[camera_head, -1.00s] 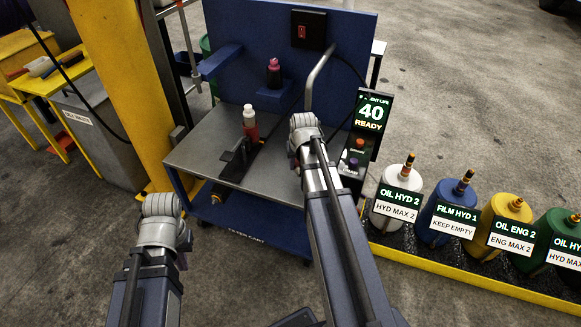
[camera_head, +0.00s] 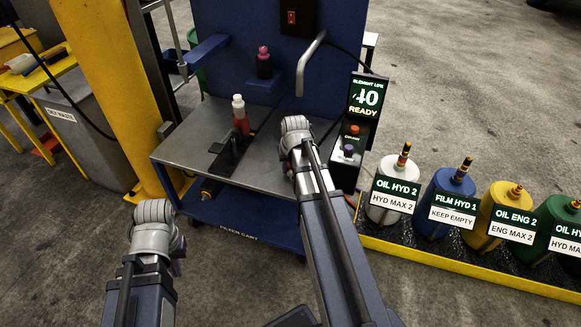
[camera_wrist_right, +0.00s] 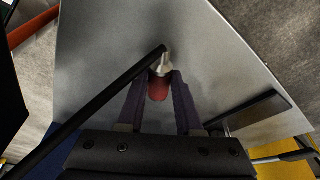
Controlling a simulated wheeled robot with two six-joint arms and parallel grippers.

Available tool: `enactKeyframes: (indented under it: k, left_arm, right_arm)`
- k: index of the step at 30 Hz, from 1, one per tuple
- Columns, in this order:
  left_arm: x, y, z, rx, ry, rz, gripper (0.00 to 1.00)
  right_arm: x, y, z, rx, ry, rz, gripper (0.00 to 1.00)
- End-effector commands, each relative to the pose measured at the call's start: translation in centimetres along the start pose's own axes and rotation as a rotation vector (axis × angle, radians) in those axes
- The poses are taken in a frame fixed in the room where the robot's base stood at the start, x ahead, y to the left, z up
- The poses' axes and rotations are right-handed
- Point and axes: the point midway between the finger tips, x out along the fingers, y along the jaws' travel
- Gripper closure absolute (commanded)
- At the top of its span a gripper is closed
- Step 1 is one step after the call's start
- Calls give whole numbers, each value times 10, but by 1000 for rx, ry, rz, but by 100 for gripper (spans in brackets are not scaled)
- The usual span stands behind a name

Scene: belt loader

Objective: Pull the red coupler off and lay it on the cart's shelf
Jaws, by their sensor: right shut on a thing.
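In the right wrist view, my right gripper (camera_wrist_right: 158,95) is shut on a red coupler (camera_wrist_right: 159,88) with a metal tip, above the grey metal shelf (camera_wrist_right: 110,50). A thin black hose or rod (camera_wrist_right: 95,110) crosses near its tip. Whether the coupler touches the shelf I cannot tell. In the head view, the cart's shelf (camera_head: 190,145) lies under my right gripper (camera_head: 297,140), whose fingers and load are hidden by the wrist. My left gripper (camera_head: 152,215) is off the cart's near left side, its fingers hidden.
A white-capped red bottle (camera_head: 240,115) stands by a black stand (camera_head: 228,158) on the shelf. A pink-topped dark bottle (camera_head: 264,65) sits on the blue panel's ledge. Labelled oil containers (camera_head: 395,190) line the right. A yellow post (camera_head: 125,90) stands left.

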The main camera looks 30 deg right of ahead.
Motion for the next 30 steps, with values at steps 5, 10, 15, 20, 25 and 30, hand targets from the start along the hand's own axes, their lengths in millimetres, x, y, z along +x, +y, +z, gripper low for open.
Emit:
enactKeyframes:
  k: [5,10,15,20,25,30]
  left_arm:
    - [8,1,-1,1,1,1,100]
    - [7,1,0,2,1,1,100]
    - [7,1,0,2,1,1,100]
    - [7,1,0,1,1,1,100]
    - [7,1,0,1,0,1,100]
    - [6,1,0,1,1,1,100]
  right_arm:
    - [8,0,2,0,0,0,100]
    - [7,0,2,0,0,0,100]
    - [7,0,2,0,0,0,56]
    - [7,0,2,0,0,0,38]
    - [7,0,2,0,0,0,31]
    - [6,0,2,0,0,0,31]
